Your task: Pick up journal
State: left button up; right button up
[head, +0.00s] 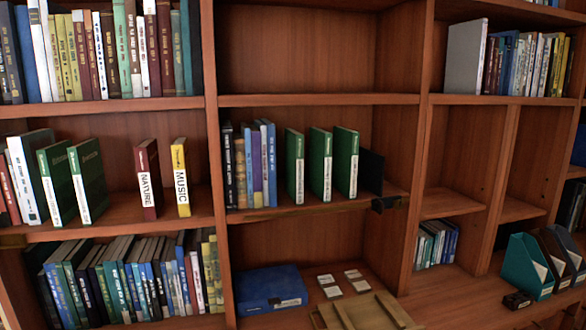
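No cover or spine can be read as a journal for certain. Three green volumes with white spine labels (320,163) stand upright and spaced apart on the middle shelf. Two similar green volumes (88,180) stand, leaning slightly, on the left middle shelf. A dark red book labelled NATURE (148,180) and a yellow one labelled MUSIC (180,177) stand apart to their right. A blue box or thick book (270,290) lies flat in the lower middle bay. Neither of my grippers is in view.
Wooden shelves (320,100) fill the view. Packed book rows fill the upper left and lower left bays. Small white cards (343,283) and a tan tray-like object (366,312) lie at the bottom centre. Teal and dark file holders (530,265) stand lower right. The upper middle bay is empty.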

aim_at(294, 140)
jog(key=i+l+u, duration=0.1)
jog(key=l, duration=0.25)
jog(key=i+l+u, duration=0.1)
jog(key=i+l, duration=0.2)
jog(key=i+l+u, duration=0.1)
jog(key=l, duration=0.35)
jog(key=i+l+u, duration=0.1)
jog(key=i+l, duration=0.15)
jog(key=l, duration=0.15)
